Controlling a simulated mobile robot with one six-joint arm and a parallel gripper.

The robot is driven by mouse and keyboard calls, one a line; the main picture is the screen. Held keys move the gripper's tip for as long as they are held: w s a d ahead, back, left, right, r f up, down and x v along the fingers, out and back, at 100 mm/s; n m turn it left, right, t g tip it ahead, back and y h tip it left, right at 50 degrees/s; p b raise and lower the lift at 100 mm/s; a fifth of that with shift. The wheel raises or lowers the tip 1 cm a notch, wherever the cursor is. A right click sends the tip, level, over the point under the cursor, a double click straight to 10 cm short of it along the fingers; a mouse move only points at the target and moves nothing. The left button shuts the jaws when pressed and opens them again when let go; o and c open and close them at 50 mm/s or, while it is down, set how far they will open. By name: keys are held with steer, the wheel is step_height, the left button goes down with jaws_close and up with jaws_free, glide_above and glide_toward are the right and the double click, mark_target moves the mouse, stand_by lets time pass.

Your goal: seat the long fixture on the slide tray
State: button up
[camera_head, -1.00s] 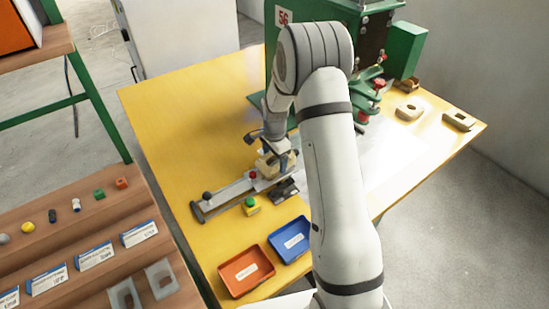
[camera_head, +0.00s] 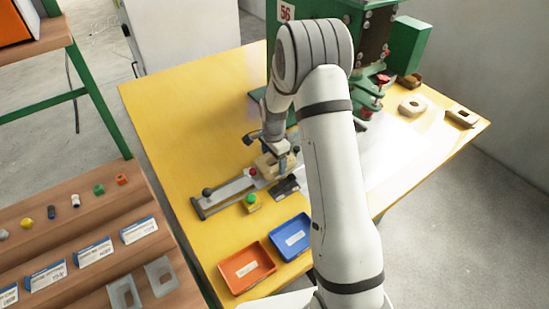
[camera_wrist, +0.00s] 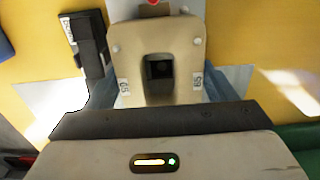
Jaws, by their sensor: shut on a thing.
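The long fixture (camera_head: 268,168) is a tan block with a rectangular opening and small number labels, seen close up in the wrist view (camera_wrist: 125,45). My gripper (camera_head: 279,158) is shut on it, with a grey-blue finger on each side in the wrist view (camera_wrist: 160,92). The slide tray (camera_head: 226,191) is a long grey metal piece on the yellow table, with a dark knob at its near left end and a red knob by the fixture. The fixture is over or on the tray's far right part. Whether it touches or sits flat, I cannot tell.
A green button box (camera_head: 251,204) and a black piece (camera_head: 285,189) lie close beside the tray. An orange bin (camera_head: 246,266) and a blue bin (camera_head: 291,238) stand in front. The green machine (camera_head: 318,12) rises behind. Other tan blocks (camera_head: 412,107) lie at right. The left table area is clear.

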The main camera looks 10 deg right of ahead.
stand_by(0.3)
steer(key=shift+w+r, duration=0.1)
steer(key=shift+r, duration=0.3)
steer(key=shift+f, duration=0.4)
stand_by(0.3)
steer(key=shift+r, duration=0.1)
stand_by(0.3)
steer(key=o, duration=1.8)
steer(key=shift+c, duration=0.4)
steer(key=c, duration=0.3)
